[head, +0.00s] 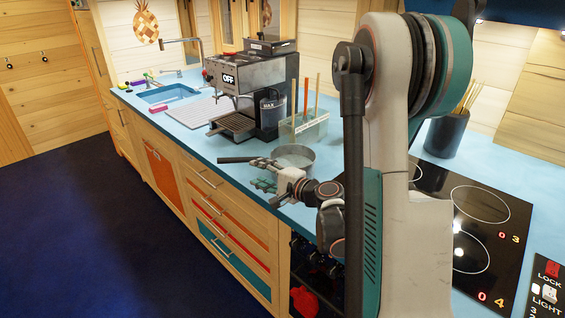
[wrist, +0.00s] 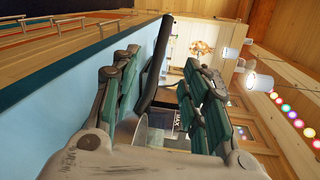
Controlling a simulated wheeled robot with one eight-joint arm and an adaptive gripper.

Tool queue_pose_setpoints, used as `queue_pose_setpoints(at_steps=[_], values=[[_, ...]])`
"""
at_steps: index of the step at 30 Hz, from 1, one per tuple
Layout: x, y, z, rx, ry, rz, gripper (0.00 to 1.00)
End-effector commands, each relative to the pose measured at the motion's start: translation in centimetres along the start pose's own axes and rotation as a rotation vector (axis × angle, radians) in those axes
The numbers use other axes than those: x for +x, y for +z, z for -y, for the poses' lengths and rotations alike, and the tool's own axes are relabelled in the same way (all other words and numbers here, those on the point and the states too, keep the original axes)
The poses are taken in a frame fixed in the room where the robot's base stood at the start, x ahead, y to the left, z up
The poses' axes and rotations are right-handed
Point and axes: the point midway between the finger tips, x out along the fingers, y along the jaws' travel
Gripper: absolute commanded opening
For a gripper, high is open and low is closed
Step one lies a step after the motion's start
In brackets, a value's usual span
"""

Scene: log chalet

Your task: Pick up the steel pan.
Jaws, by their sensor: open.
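The steel pan (head: 294,156) sits on the light blue counter near its front edge, with its dark handle (head: 237,160) pointing left. My gripper (head: 260,174) is open and close in front of the pan, beside the base of the handle. In the wrist view my gripper's (wrist: 161,58) green-padded fingers are spread apart. The dark handle (wrist: 157,58) shows between them, nearer the left finger. Part of the pan's body (wrist: 150,135) shows low between the fingers; the rest is hidden by the gripper. I cannot tell whether a finger touches the handle.
A coffee machine (head: 262,85) stands behind and left of the pan. A clear holder with sticks (head: 305,128) is just behind the pan. A black hob (head: 480,215) lies to the right. A sink (head: 165,92) is at the far left. Drawers (head: 225,215) line the counter front.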

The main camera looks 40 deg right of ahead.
Motion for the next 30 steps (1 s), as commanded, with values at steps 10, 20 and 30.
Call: queue_pose_setpoints(at_steps=[10,20,30], values=[[1.9,-1.5,-0.3,0.045,-0.044,-0.001,0.41],[7.4,-1.6,-0.1,0.044,-0.043,-0.002,0.41],[10.5,-1.7,-0.4,0.043,-0.043,-0.002,0.41]])
